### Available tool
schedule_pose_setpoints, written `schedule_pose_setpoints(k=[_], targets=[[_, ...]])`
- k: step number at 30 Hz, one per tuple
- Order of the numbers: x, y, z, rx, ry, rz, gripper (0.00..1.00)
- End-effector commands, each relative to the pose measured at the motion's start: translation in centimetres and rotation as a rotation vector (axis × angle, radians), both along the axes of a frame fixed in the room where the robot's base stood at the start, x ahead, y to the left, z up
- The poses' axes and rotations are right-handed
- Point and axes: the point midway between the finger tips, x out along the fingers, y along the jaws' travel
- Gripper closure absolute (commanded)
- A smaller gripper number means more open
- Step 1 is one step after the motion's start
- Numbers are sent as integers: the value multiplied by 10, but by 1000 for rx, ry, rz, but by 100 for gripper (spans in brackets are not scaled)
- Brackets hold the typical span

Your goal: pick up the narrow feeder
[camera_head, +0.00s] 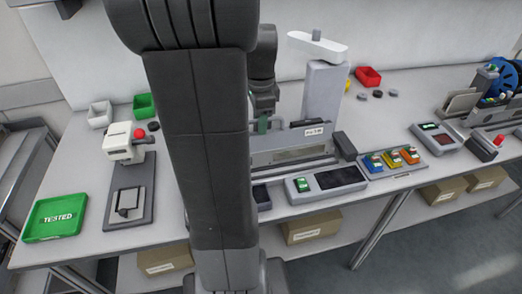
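I cannot make out for certain which thing is the narrow feeder. At the far right, a feeder-like unit with blue reels (497,82) stands on the table, partly cut off by the picture edge. My gripper (263,122) is small and dark, pointing down over a grey bench machine (300,152) with a slotted front. A small green piece shows at the gripper's tip. I cannot tell whether the fingers hold it or are part of it. My own arm covers the middle of the view and hides the table behind it.
A green tray marked TESTED (54,218) lies at the left front, beside a white press-like device (128,150). Small bins (100,114) stand behind. Blue, green and orange blocks (392,158) sit right of the machine. Cardboard boxes (312,228) are on the lower shelf.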

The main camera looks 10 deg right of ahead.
Motion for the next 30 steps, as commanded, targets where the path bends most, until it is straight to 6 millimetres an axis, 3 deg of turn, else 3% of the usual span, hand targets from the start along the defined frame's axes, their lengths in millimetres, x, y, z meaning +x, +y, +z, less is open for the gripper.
schedule_pose_setpoints(k=[8,13,25,30], targets=[[0,0,-3,0,-2,0,67],[0,0,-3,0,-2,0,100],[1,0,0,-2,-5,0,100],[2,0,17,-2,-7,0,100]])
